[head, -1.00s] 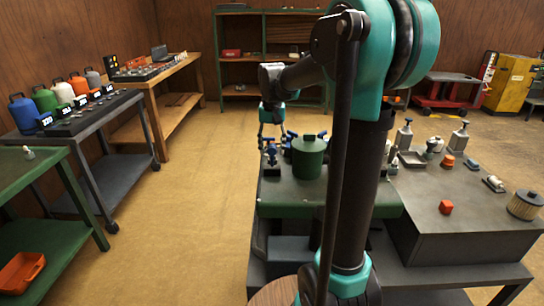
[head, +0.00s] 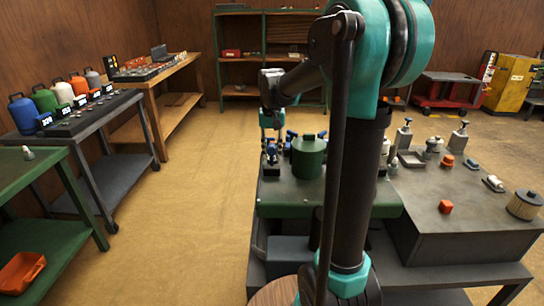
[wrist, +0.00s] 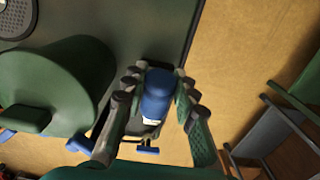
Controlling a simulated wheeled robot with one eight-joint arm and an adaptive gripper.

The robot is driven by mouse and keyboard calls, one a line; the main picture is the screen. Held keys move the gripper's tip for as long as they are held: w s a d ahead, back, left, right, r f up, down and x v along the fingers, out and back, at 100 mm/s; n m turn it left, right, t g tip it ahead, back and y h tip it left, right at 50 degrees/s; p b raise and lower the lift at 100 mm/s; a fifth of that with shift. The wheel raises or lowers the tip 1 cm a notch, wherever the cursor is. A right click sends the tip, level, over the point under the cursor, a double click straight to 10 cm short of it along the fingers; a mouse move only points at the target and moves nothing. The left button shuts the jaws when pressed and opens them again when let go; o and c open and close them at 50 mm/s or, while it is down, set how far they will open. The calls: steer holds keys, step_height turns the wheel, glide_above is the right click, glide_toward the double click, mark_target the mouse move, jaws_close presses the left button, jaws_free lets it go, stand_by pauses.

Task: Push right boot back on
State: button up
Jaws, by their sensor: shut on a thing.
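In the wrist view my gripper (wrist: 158,100) has its two ridged fingers on either side of a blue, rounded cap, seemingly the boot (wrist: 157,92), and is shut on it. The boot has a small pale mark at its lower end. What lies beneath it is mostly hidden. In the head view my gripper (head: 271,140) reaches down at the left edge of the green-topped bench (head: 285,200). Small blue parts (head: 291,135) show near it, too small to tell apart.
A dark green canister (head: 309,157) stands right beside my gripper and also shows in the wrist view (wrist: 60,75). Blue handles (wrist: 147,149) lie below the boot. Bottles and small parts stand on the grey bench (head: 480,220) at right. The floor (head: 190,220) at left is clear.

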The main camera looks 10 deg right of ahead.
steer(key=shift+w+d+r, duration=0.2)
steer(key=shift+w, duration=0.75)
steer(key=shift+w+d+r, duration=0.15)
steer(key=shift+w, duration=0.75)
steer(key=shift+w+d+f, duration=0.2)
steer(key=shift+w+f, duration=0.2)
steer(key=shift+w, duration=0.6)
steer(key=shift+w+d+f, duration=0.2)
steer(key=shift+w+f, duration=0.15)
steer(key=shift+w, duration=0.65)
steer(key=shift+w+d+f, duration=0.2)
steer(key=shift+w+f, duration=0.2)
steer(key=shift+w, duration=0.6)
steer(key=shift+w+d+f, duration=0.15)
steer(key=shift+w+f, duration=0.55)
steer(key=shift+f, duration=0.3)
steer(key=o, duration=0.8)
